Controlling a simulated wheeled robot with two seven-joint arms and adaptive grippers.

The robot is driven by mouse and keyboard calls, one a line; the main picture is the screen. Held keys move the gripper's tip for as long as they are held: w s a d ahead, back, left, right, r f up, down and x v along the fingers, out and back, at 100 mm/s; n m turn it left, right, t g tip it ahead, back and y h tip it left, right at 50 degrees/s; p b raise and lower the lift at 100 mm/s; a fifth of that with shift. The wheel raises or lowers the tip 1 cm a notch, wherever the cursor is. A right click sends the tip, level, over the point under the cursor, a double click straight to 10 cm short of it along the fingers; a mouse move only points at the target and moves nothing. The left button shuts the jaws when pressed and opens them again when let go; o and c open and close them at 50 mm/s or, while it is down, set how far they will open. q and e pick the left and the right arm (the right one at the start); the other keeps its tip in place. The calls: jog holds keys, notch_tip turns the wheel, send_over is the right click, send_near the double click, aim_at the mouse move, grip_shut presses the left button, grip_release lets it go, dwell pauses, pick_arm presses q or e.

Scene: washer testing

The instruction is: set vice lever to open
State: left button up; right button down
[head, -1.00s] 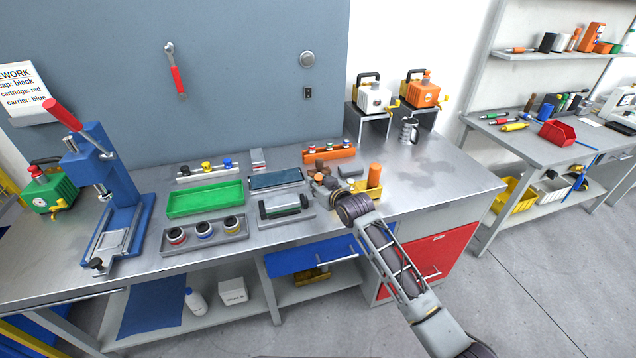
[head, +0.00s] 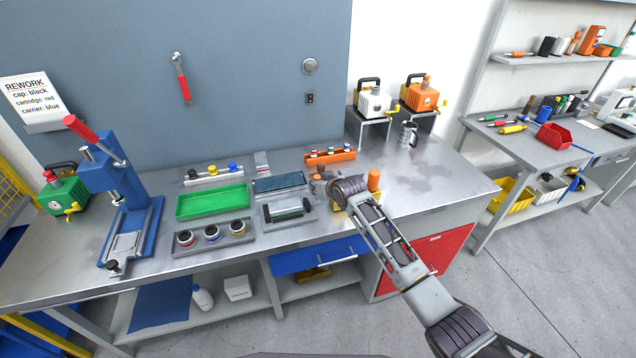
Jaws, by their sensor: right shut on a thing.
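The vice (head: 287,211) is a low grey fixture on the front middle of the bench, with a dark green cylinder lying across it. My right gripper (head: 321,186) is just to the right of the vice, low over the bench. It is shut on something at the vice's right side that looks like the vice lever. The lever itself and the contact are hidden behind the fingers and wrist, so its angle cannot be told. My left gripper is not in view.
A yellow block and an orange cylinder (head: 374,180) stand close to the right wrist. A green tray (head: 212,201) and a grey tray of cups (head: 213,238) lie left of the vice. A blue press (head: 120,180) stands at the left.

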jog(key=shift+w+r+g+p, duration=0.1)
jog(key=shift+w+g+p, duration=0.2)
jog(key=shift+p, duration=0.15)
dwell(0.4)
jog(key=c, duration=1.2)
grip_release()
jog(key=shift+a, duration=0.1)
jog(key=shift+c, duration=0.2)
jog(key=shift+s, duration=0.1)
jog(key=v, duration=1.1)
jog(key=shift+s+r, duration=0.25)
